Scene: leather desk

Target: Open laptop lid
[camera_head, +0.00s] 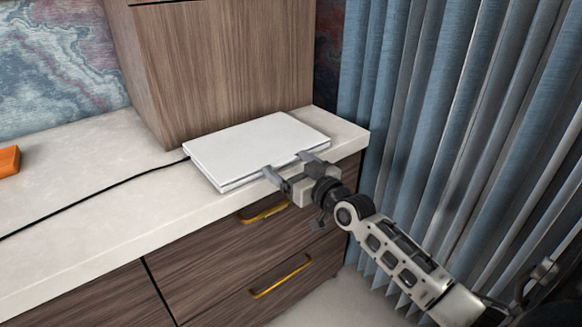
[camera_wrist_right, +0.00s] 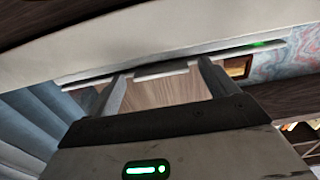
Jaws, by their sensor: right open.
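A white laptop (camera_head: 255,145) lies flat on the white desktop, with its lid looking shut or nearly shut. My right gripper (camera_head: 287,164) is at the laptop's front edge, with its two fingers open and spread along that edge. One fingertip is near the middle of the front edge and the other nearer the right corner. In the right wrist view the open fingers (camera_wrist_right: 160,80) reach toward the laptop's thin edge (camera_wrist_right: 215,55), where a small green light shows. I cannot tell whether the fingertips touch it. My left gripper is not in view.
The white desktop (camera_head: 90,235) is clear to the left, apart from a black cable (camera_head: 90,198) and an orange object (camera_head: 9,161) at the far left. A wooden cabinet (camera_head: 220,70) stands behind the laptop. Drawers with gold handles (camera_head: 281,276) are below, and blue curtains (camera_head: 450,120) hang at right.

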